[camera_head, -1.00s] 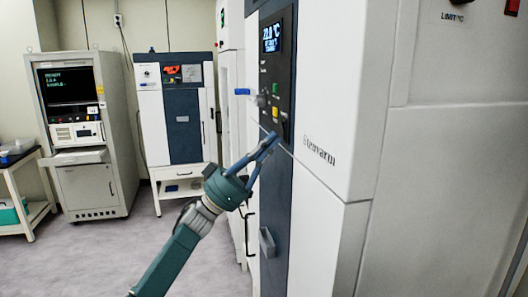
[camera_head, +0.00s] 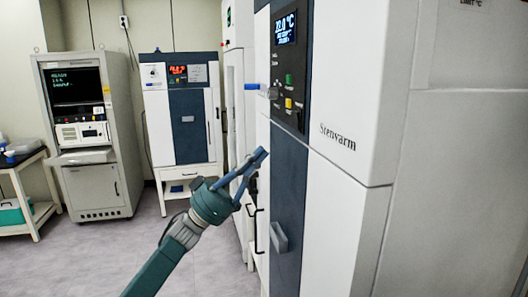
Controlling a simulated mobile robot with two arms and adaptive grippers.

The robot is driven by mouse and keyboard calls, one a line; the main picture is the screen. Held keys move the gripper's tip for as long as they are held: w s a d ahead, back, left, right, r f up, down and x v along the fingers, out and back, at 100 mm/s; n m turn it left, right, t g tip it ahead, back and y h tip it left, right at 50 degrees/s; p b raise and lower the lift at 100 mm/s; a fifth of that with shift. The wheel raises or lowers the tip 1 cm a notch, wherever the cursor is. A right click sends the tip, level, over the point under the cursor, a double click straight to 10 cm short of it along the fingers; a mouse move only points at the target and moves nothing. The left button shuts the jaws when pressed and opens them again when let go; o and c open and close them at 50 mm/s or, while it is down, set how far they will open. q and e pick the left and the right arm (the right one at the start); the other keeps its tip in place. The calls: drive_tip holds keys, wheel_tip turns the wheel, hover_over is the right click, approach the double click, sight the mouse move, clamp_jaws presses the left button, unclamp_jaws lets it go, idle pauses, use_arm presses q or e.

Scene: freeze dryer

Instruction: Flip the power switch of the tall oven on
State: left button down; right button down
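The tall oven (camera_head: 345,185) is a large white cabinet with a dark blue front strip, on the right. Its black control panel (camera_head: 288,60) has a lit display (camera_head: 285,30) reading about 22 °C. Below the display are a green button (camera_head: 289,80) and a yellow one (camera_head: 288,103). I cannot tell which control is the power switch. My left gripper (camera_head: 262,153) is in front of the oven, below and left of the panel. Its two blue fingers meet at the tips, with nothing seen between them. It appears apart from the buttons. My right gripper is not in view.
A grey handle (camera_head: 279,238) juts from the oven's lower front. A smaller oven (camera_head: 183,120), an instrument rack (camera_head: 90,135) and a cart (camera_head: 28,190) stand behind. The floor between is clear.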

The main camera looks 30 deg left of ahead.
use_arm(q)
drive_tip(key=b+v, duration=0.1)
drive_tip(key=v, duration=0.3)
drive_tip(key=shift+s+a+f, duration=0.1)
drive_tip(key=shift+a+f, duration=0.05)
drive_tip(key=shift+f, duration=0.05)
